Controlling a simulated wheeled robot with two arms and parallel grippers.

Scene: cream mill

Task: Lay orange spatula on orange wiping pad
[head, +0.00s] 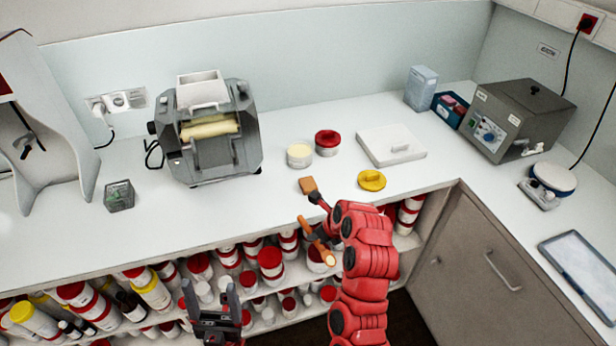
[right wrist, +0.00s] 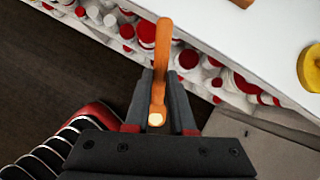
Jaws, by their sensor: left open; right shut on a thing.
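The orange spatula (head: 304,224) is held in my right gripper (head: 319,236), in front of the counter's front edge. In the right wrist view the spatula (right wrist: 163,45) stands between the two dark fingers (right wrist: 160,100), which are shut on it. The orange wiping pad (head: 307,185) lies on the counter near its front edge, just beyond my right gripper, partly covered by my arm. Only a sliver of the pad (right wrist: 243,2) shows at the top of the right wrist view. My left gripper (head: 211,292) is open and empty, low in front of the shelves.
A yellow lid (head: 372,181), a cream jar (head: 299,155), a red-lidded jar (head: 327,142) and a white board (head: 391,146) are near the pad. A roller mill (head: 211,132) stands behind left. Shelves of jars (head: 150,290) are below.

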